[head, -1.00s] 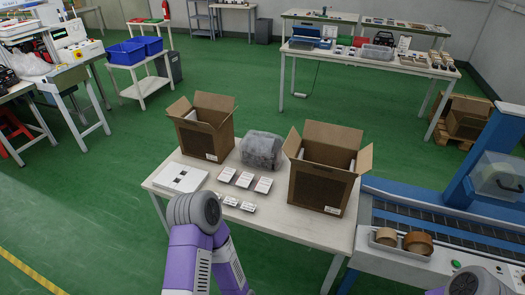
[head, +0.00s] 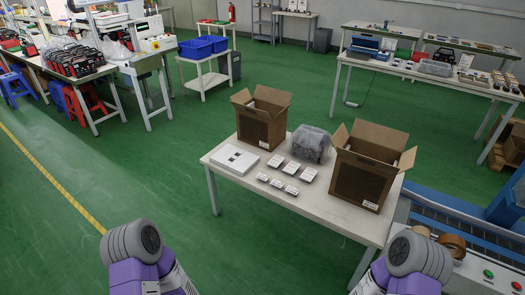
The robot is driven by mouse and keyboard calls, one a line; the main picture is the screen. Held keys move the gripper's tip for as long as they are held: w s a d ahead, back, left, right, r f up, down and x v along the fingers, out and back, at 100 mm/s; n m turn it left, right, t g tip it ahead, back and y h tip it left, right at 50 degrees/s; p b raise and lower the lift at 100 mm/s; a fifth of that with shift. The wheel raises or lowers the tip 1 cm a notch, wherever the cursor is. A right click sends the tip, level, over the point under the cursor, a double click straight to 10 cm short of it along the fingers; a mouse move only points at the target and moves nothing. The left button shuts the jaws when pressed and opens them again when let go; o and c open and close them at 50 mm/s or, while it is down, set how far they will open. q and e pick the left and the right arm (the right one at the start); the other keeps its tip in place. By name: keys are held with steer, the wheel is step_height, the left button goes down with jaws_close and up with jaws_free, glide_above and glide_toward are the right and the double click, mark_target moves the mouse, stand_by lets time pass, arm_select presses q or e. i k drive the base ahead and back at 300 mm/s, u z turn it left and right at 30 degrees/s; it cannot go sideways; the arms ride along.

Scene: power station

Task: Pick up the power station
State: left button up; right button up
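Dark box-shaped units with handles, which look like power stations (head: 76,62), stand on a workbench at the far left. A similar dark unit (head: 445,56) stands on the back right table. A grey bundle that looks wrapped in plastic (head: 310,144) sits between two open cardboard boxes on the near white table; I cannot tell what is inside it. Parts of my two arms show at the bottom edge, left and right. Neither gripper is in view, and no arm touches any of these things.
The near white table (head: 232,184) also holds open boxes (head: 260,122) (head: 362,180), a flat white box (head: 234,159) and small labelled packs. A conveyor (head: 458,222) stands at right. Stools (head: 88,103) stand by the left workbench (head: 100,75). Green floor is clear at left and centre.

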mark_target(310, 143)
steer(key=u, duration=0.4)
steer(key=i, duration=1.35)
steer(key=z, duration=0.8)
steer(key=i, duration=1.35)
steer(key=z, duration=1.35)
steer(key=i, duration=0.2)
steer(key=z, duration=0.2)
